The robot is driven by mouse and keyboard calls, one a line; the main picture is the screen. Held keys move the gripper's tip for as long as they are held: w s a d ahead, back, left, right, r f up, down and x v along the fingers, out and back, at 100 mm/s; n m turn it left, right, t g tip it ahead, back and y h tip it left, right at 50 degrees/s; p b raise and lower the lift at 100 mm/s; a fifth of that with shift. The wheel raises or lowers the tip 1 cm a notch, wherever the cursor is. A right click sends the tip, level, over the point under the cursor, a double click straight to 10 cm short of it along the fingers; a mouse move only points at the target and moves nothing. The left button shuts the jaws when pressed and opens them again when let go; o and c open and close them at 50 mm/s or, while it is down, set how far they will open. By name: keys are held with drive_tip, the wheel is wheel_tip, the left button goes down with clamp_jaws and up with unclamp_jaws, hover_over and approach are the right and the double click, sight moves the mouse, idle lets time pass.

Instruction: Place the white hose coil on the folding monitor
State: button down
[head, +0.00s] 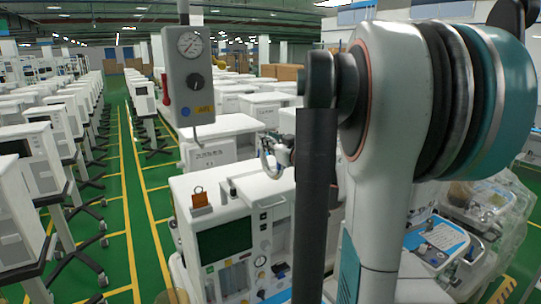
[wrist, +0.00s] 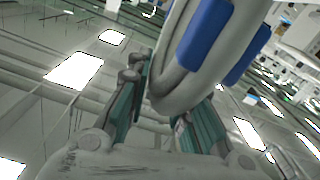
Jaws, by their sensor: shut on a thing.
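The white hose coil (wrist: 176,92), with blue bands, fills the upper middle of the wrist view. My gripper (wrist: 165,110) is shut on its lower bend, with one teal-padded finger on each side. In the head view, the coil (head: 268,160) shows small behind my arm, above the top of the near white anaesthesia cart. My gripper (head: 283,153) is partly hidden there by my arm. The cart has a dark green screen (head: 224,240) on its front. I cannot tell for sure which part is the folding monitor.
A grey gauge box (head: 188,80) hangs on a pole left of the coil. A small orange item (head: 199,197) stands on the cart top (head: 240,184). Rows of white carts (head: 40,150) line the left. A green aisle (head: 118,190) runs between. Wrapped equipment (head: 470,215) stands at right.

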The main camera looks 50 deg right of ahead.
sight(271, 172)
drive_tip(key=shift+d+f+b, duration=0.1)
drive_tip(key=shift+f+b, duration=0.55)
drive_tip(key=shift+f, duration=0.9)
drive_tip(key=shift+f, duration=0.2)
drive_tip(key=c, duration=1.4)
unclamp_jaws()
drive_tip(key=shift+r, duration=0.1)
drive_tip(key=shift+r, duration=0.15)
drive_tip(key=v, duration=1.2)
drive_tip(key=shift+p, duration=0.3)
